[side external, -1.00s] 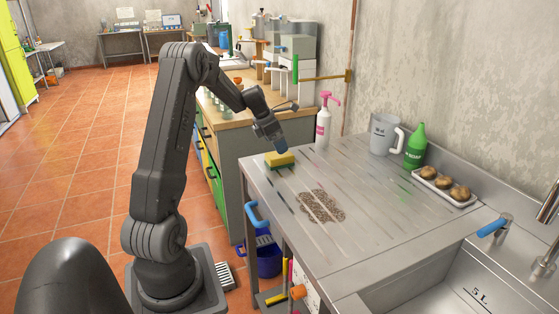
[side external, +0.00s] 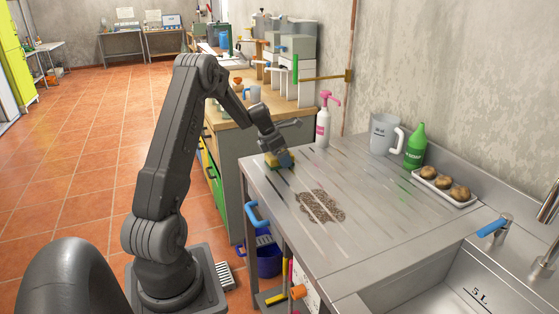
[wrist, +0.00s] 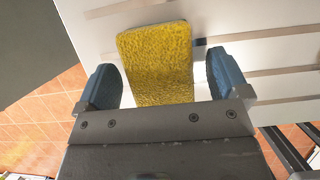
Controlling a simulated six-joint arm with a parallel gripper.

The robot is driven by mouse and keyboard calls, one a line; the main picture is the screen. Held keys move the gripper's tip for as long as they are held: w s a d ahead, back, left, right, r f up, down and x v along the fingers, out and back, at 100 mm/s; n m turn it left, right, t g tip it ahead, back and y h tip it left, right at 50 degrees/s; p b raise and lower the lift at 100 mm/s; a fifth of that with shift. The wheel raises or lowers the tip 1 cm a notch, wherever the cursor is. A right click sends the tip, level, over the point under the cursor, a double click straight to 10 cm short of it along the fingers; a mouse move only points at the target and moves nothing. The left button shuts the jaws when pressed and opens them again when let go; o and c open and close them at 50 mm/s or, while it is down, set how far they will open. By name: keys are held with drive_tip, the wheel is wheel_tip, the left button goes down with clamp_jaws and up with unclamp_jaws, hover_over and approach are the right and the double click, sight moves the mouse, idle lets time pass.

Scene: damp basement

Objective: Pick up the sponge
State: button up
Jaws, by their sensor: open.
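The sponge (side external: 271,161) is yellow with a green underside and lies on the metal counter (side external: 380,215) near its far left corner. My gripper (side external: 284,157) is down at the sponge and partly covers it in the side view. In the wrist view, the sponge's rough yellow top (wrist: 157,62) shows between the two blue fingertips of my gripper (wrist: 160,85). The jaws are open, with a finger on each side and a visible gap to the sponge on both sides. The near end of the sponge is hidden behind the gripper body.
A pink-topped pump bottle (side external: 323,122) stands just right of my gripper. Further right are a clear jug (side external: 382,135), a green soap bottle (side external: 415,147) and a tray (side external: 462,202) of potatoes. Dark grains (side external: 320,205) lie mid-counter. The sink (side external: 440,285) is at the front right.

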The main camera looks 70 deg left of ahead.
drive_tip(key=shift+f, duration=0.25)
idle(0.3)
drive_tip(key=c, duration=1)
